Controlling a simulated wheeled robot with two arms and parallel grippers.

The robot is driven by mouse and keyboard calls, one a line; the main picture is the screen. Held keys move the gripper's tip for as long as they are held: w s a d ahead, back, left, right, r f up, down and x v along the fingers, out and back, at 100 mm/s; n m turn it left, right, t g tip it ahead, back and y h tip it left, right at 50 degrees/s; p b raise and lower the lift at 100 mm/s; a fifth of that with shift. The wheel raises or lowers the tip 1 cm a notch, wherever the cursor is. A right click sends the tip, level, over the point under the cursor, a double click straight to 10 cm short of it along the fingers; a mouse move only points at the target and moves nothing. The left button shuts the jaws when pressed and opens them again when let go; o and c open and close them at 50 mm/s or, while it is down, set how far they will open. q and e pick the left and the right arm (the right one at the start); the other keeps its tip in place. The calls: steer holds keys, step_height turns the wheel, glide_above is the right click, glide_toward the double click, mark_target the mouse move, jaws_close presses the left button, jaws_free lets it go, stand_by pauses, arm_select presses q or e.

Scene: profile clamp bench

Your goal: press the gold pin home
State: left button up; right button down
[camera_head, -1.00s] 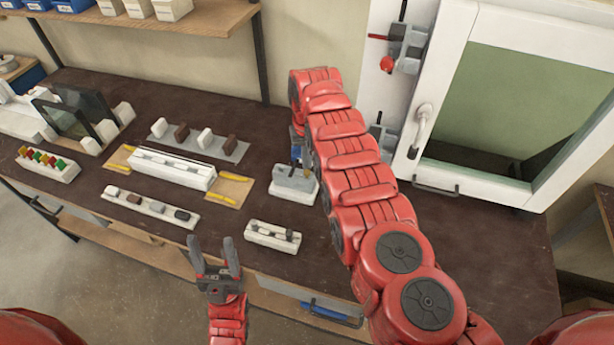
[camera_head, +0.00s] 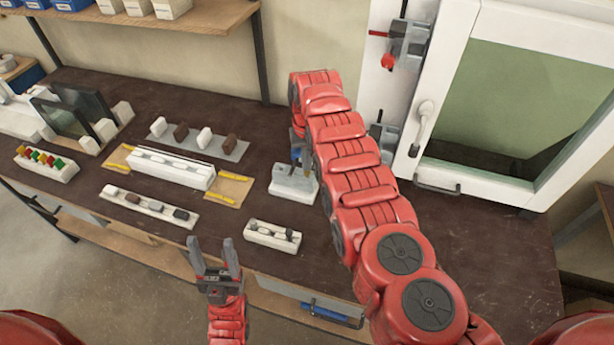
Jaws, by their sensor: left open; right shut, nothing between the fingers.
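A grey block on a white base (camera_head: 293,184) stands on the dark bench, near the middle of the view. My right arm reaches over from the right and bends down above this block. My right gripper (camera_head: 298,158) is shut, pointing down just over the block's top, and is partly hidden by my own arm. The gold pin is too small and too covered there to make out clearly, and I cannot tell whether the gripper touches it. My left gripper (camera_head: 216,268) is open and empty, in front of the bench's front edge, away from the block.
A small white holder (camera_head: 272,236) stands in front of the block. A long white profile (camera_head: 172,168) on a wooden board lies to the left, with a strip of small pieces (camera_head: 150,206) before it. A white-framed window (camera_head: 455,130) stands at the right. Bare bench lies right of my arm.

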steer(key=shift+f+b, duration=0.35)
steer(key=shift+f, duration=0.1)
stand_by(0.5)
steer(key=shift+r, duration=0.1)
step_height(320, 180, up, 3)
steer(key=shift+f+p, duration=0.15)
steer(key=shift+p, duration=1.05)
step_height(320, 180, up, 2)
steer(key=shift+r+p, duration=0.1)
steer(key=shift+p, duration=0.4)
steer(key=shift+r, duration=1)
